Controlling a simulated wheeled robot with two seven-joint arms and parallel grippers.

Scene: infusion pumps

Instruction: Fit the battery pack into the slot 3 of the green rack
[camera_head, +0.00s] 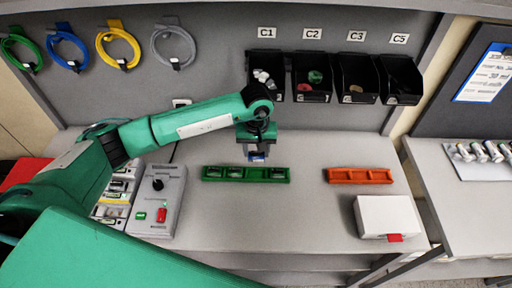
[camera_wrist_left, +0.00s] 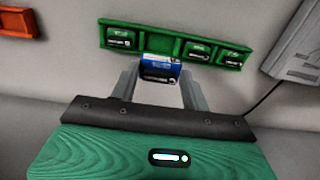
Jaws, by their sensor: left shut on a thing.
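The green rack (camera_head: 245,181) lies on the bench in front of my left gripper. It also shows in the left wrist view (camera_wrist_left: 170,57). Dark battery packs sit in its other compartments, and one compartment (camera_wrist_left: 159,43), third from the left in the head view, looks empty. My left gripper (camera_head: 257,155) is shut on a blue and black battery pack (camera_wrist_left: 160,69), held between its two fingers. In the head view the pack is just behind the rack's rear edge; in the wrist view it overlaps the rack's near edge. My right gripper is not in view.
An orange rack (camera_head: 360,176) and a white box (camera_head: 385,213) with a red tab stand to the right. A grey control box (camera_head: 161,203) with a knob stands left of the rack. Black bins (camera_head: 311,91) hang behind. The bench between the racks is clear.

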